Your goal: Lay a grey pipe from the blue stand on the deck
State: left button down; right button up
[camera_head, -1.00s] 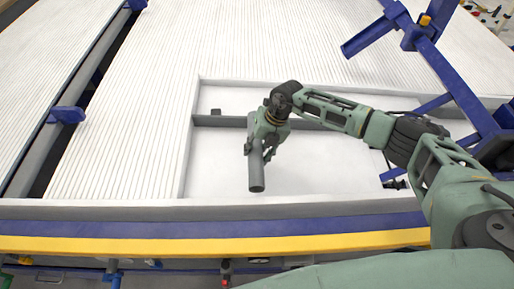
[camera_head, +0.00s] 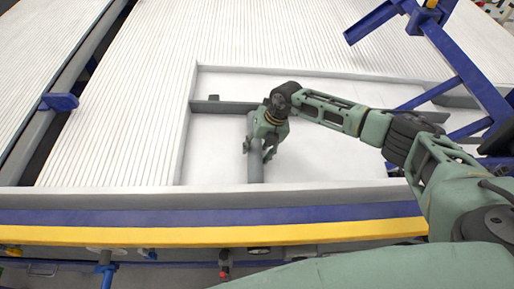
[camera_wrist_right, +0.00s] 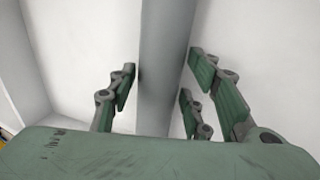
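A grey pipe (camera_head: 254,165) lies lengthwise in the recessed, pale bay (camera_head: 330,155) of the deck, its near end by the front rim. My right gripper (camera_head: 259,150) is low over the pipe, fingers on both sides of it. In the right wrist view the fingers (camera_wrist_right: 160,75) straddle the pipe (camera_wrist_right: 165,40); they are spread, with slim gaps beside it, so it looks open around the pipe. The pipe's far end is partly hidden by my wrist. The blue frame (camera_head: 445,55) at the upper right may be the stand; no pipes show on it. My left gripper is not in view.
A grey crossbar (camera_head: 225,106) spans the bay behind the pipe. The ribbed white deck (camera_head: 120,140) lies to the left and behind. A blue and yellow edge (camera_head: 180,236) runs along the front. The bay floor right of the pipe is clear.

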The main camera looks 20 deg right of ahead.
jog(key=shift+o, duration=1.3)
